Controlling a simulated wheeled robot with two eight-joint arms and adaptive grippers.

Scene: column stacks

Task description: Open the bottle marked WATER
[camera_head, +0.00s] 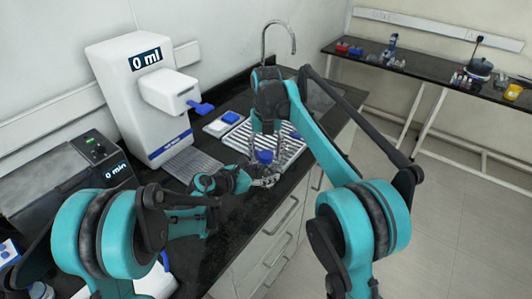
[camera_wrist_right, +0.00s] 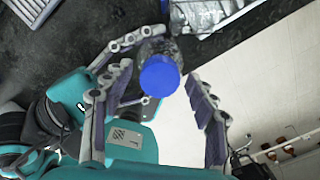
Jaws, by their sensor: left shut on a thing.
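A bottle with a blue cap (camera_head: 264,157) is upright over the counter's front edge in the head view. Its blue cap (camera_wrist_right: 160,76) and part of its clear body (camera_wrist_right: 158,48) show in the right wrist view; no label is readable. My left gripper (camera_head: 262,179) comes from the left and is shut on the bottle's body below the cap. My right gripper (camera_head: 264,146) points down from above. In the right wrist view its fingers (camera_wrist_right: 160,92) stand apart on either side of the cap, with gaps, touching nothing that I can see.
A white dispenser reading 0 ml (camera_head: 128,80) and a dark device reading 0 min (camera_head: 75,185) stand left. A striped white rack (camera_head: 238,134) lies behind the bottle. A sink tap (camera_head: 279,25) is at the back. A side table (camera_head: 432,70) holds small items.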

